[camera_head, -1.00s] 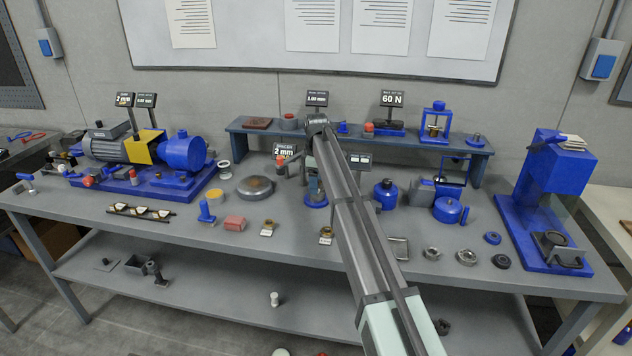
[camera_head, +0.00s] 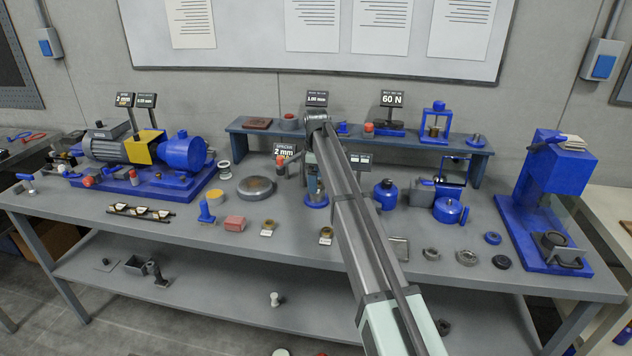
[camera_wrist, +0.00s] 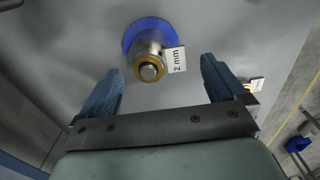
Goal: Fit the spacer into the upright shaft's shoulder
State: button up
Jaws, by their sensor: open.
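The upright shaft stands on a round blue base (camera_head: 316,201), partly behind my arm in the head view. In the wrist view its metal end (camera_wrist: 148,72) points toward the camera above the blue base. The brass spacer (camera_wrist: 150,61), with a white "2 mm" tag (camera_wrist: 176,60), is around the shaft. I cannot tell whether it sits flush on the shoulder. My gripper (camera_wrist: 161,70) is open, its blue fingers on either side of the shaft and spacer with clear gaps. In the head view my gripper is mostly hidden by the arm.
Tagged brass rings (camera_head: 268,229) and (camera_head: 326,235) lie at the front of the bench. A round grey disc (camera_head: 256,187) and a "SPACER 2 mm" sign (camera_head: 285,150) are left of the shaft. A blue pot (camera_head: 386,194) stands to the right. A raised blue shelf (camera_head: 250,128) runs behind.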

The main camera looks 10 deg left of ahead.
notch_tip(320, 180, up, 12)
jog(key=shift+r, duration=0.2)
dwell(0.4)
